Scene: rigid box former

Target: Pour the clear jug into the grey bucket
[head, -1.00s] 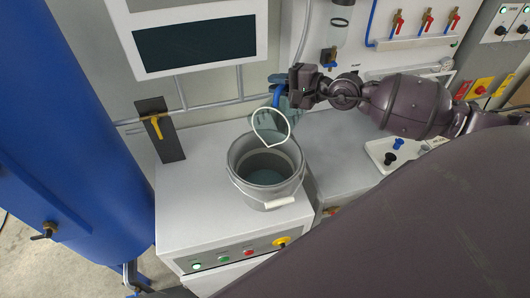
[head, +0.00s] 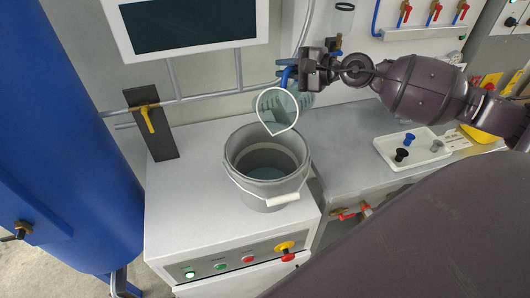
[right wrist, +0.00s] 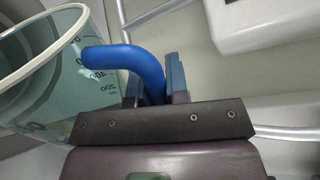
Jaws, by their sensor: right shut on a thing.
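The clear jug (head: 277,110) has a white rim and a blue handle. It is held tilted, its mouth and pointed spout toward the bucket. The grey bucket (head: 242,178) stands upright on a white cabinet, with a light handle at its front. Its inside shows a bluish, liquid-like surface. The jug's spout is over the bucket's back rim in the head view. My right gripper (head: 291,77) is shut on the jug's blue handle (right wrist: 140,62), which also shows in the right wrist view with the jug's marked wall (right wrist: 105,70). Any liquid in the jug is hard to make out. My left gripper is not in view.
The white cabinet (head: 185,218) has buttons and a yellow-red knob on its front. A screen (head: 185,25) and pipes are behind. A blue tank (head: 60,150) stands left. A white tray (head: 425,150) with small knobs lies on the bench at right.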

